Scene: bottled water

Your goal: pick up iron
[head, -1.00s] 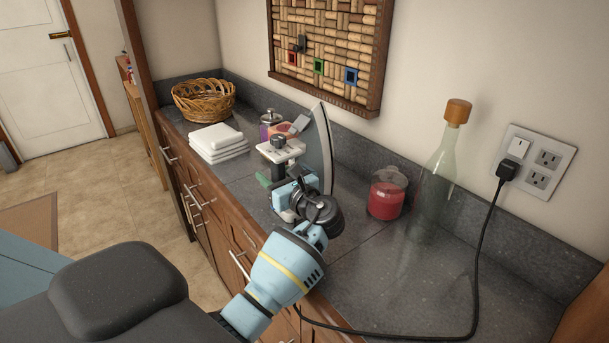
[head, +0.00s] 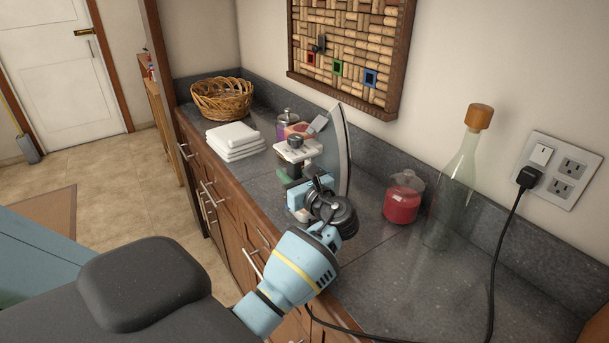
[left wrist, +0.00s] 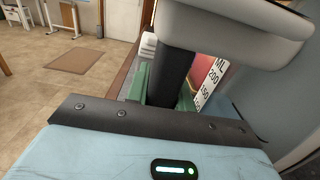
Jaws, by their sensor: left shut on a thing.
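The iron (head: 343,155) stands upright over the counter with its tip up and its grey soleplate facing right in the head view. My left gripper (head: 300,178) is at its near left side and is shut on it. In the left wrist view, the green fingers of my left gripper (left wrist: 164,92) close around the iron's dark handle (left wrist: 174,75), with a pale part of the iron (left wrist: 240,25) above. My arm hides the iron's lower end, so I cannot tell whether it touches the counter. My right gripper is not in view.
Folded white towels (head: 235,140) and a wicker basket (head: 222,98) are behind on the counter (head: 400,285). A red jar (head: 403,203) and a corked glass bottle (head: 455,185) stand to the right. A black cord (head: 494,250) runs from the wall outlet (head: 557,170). The front right counter is mostly clear.

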